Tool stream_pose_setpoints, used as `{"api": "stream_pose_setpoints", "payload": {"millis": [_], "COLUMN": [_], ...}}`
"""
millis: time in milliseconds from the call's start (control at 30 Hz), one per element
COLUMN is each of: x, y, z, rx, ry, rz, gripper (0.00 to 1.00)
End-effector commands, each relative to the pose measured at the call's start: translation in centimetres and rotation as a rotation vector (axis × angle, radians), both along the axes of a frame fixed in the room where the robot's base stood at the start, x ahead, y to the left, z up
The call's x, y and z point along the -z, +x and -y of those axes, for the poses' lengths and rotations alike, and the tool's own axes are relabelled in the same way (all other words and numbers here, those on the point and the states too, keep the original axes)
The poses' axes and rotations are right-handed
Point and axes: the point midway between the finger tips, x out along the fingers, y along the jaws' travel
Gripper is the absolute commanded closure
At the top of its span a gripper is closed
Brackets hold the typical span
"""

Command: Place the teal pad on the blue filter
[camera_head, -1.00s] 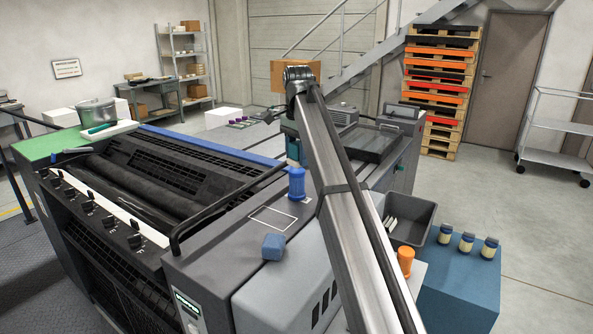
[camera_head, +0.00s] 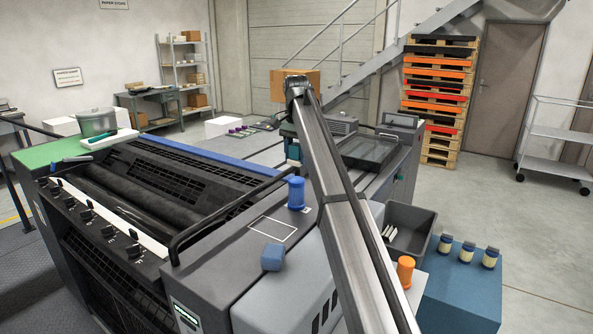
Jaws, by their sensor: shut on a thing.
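The blue filter (camera_head: 296,193) stands upright on the grey machine top, just left of my arm. My gripper (camera_head: 293,158) shows small behind my arm link, above and beyond the filter in the picture, with a gap between them. It is shut on a small teal thing, which I take to be the teal pad (camera_head: 293,151). The pad's outline and the fingertips are too small and partly hidden to tell apart clearly.
A blue block (camera_head: 272,257) lies near a white outlined square (camera_head: 273,229). Right of my arm are a grey bin (camera_head: 425,222) with white sticks, an orange cylinder (camera_head: 405,268) and several jars on a blue box (camera_head: 460,290). A black rail (camera_head: 215,208) rises left of the filter.

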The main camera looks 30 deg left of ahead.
Motion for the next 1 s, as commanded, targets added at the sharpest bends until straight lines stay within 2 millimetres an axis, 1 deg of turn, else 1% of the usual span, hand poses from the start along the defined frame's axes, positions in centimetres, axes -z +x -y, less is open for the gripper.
{"api": "stream_pose_setpoints", "payload": {"millis": [33,233,400,500,900,933,1000], "x": [0.7,1.9,4.1,4.9,5.3,5.3,5.2], "y": [-0.1,0.0,-0.1,0.0,0.0,0.0,0.0], "z": [0.1,0.0,0.1,0.1,0.0,0.0,0.0], "rx": [0.0,0.001,0.001,0.001,0.001,0.001,0.001], "ry": [0.0,0.001,-0.001,0.0,0.001,0.001,0.001], "rz": [0.0,0.001,0.0,0.0,0.001,0.001,0.001], "gripper": [0.82,0.82,0.82,0.82,0.82,0.5,0.43]}}
